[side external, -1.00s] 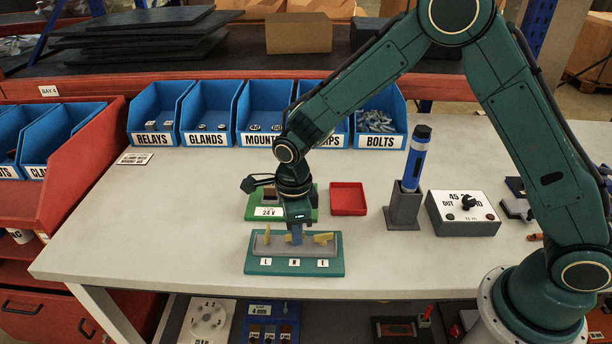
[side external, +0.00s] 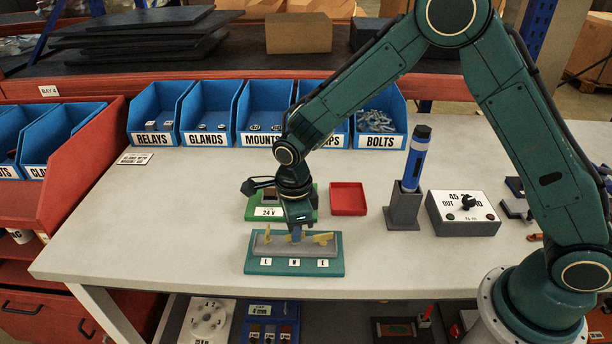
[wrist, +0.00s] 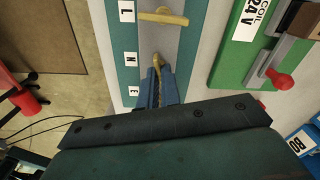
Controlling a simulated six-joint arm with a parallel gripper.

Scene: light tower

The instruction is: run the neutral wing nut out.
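The teal and grey terminal block (side external: 255,268) stands on the bench, with labels L, N and E along its front. My gripper (side external: 296,238) points down over the middle post, at N. Its narrow blue fingers (wrist: 160,82) are close together around the brass neutral wing nut (wrist: 156,62), which is mostly hidden between them. The L wing nut (side external: 267,237) stands to the left and also shows in the wrist view (wrist: 163,17). The E wing nut (side external: 323,238) is to the right; in the wrist view my gripper largely covers its place.
A green 24 V coil unit (side external: 255,213) stands close behind the block. A red tray (side external: 348,199) lies behind and right. A blue cylindrical tool in a grey holder (side external: 404,209) and a dial box (side external: 463,214) stand farther right. The bench front-left is clear.

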